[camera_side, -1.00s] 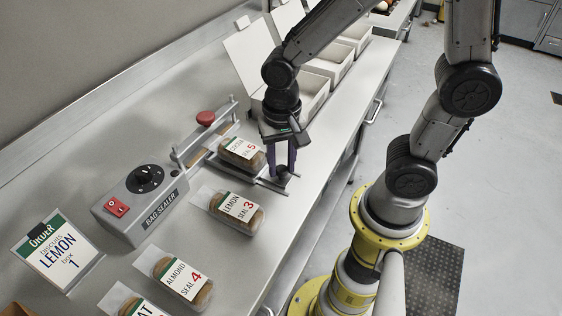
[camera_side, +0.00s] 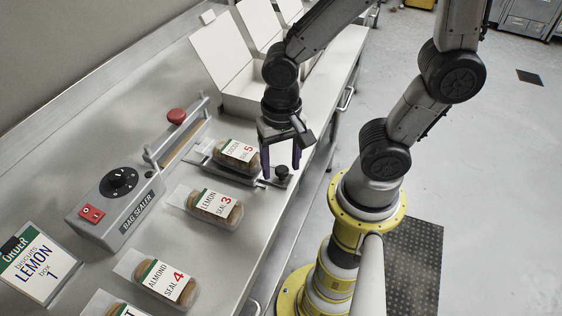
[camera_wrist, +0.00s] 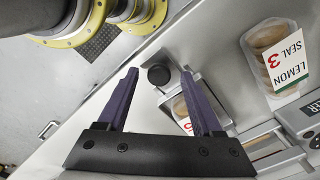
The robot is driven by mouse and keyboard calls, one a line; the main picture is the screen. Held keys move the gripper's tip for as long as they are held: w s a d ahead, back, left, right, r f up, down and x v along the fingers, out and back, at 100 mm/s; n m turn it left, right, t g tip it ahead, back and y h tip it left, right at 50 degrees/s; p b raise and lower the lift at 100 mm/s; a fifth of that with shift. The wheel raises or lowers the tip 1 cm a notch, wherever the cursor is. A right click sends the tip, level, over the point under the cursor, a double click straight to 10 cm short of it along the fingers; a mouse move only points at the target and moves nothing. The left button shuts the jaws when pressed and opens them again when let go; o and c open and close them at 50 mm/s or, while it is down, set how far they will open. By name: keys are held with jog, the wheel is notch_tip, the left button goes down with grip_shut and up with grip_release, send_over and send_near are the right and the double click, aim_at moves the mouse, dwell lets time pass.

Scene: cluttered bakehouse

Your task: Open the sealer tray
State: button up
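The sealer tray (camera_side: 263,182) is a flat metal slide at the side of the grey bag sealer (camera_side: 118,205), drawn out toward the bench front. Its dark round knob (camera_side: 281,171) is at the front end and also shows in the wrist view (camera_wrist: 158,75). A cocoa pack marked "5" (camera_side: 237,153) lies on the tray. My gripper (camera_side: 281,171) is open, with purple fingers pointing down. In the wrist view its fingertips (camera_wrist: 159,72) are apart on both sides of the knob, with visible gaps. The exact height of the fingertips over the knob is hard to tell.
A lemon pack marked "3" (camera_side: 214,205) lies close to the tray, with an almond pack (camera_side: 162,277) nearer. White open boxes (camera_side: 222,62) stand behind my gripper. The bench front strip is clear.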

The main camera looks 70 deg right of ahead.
notch_tip(320, 180, up, 14)
dwell(0.7)
jog(key=shift+f, duration=0.1)
jog(key=d+n+t, duration=0.1)
jog(key=n+t, duration=0.1)
jog(key=n, duration=0.1)
jog(key=s+d+n+t, duration=0.1)
jog(key=d+n, duration=0.1)
jog(key=n, duration=0.1)
jog(key=s+d+n+t, duration=0.1)
jog(key=d+n+t, duration=0.1)
jog(key=n, duration=0.1)
jog(key=shift+f+t, duration=0.15)
jog(key=shift+t, duration=0.15)
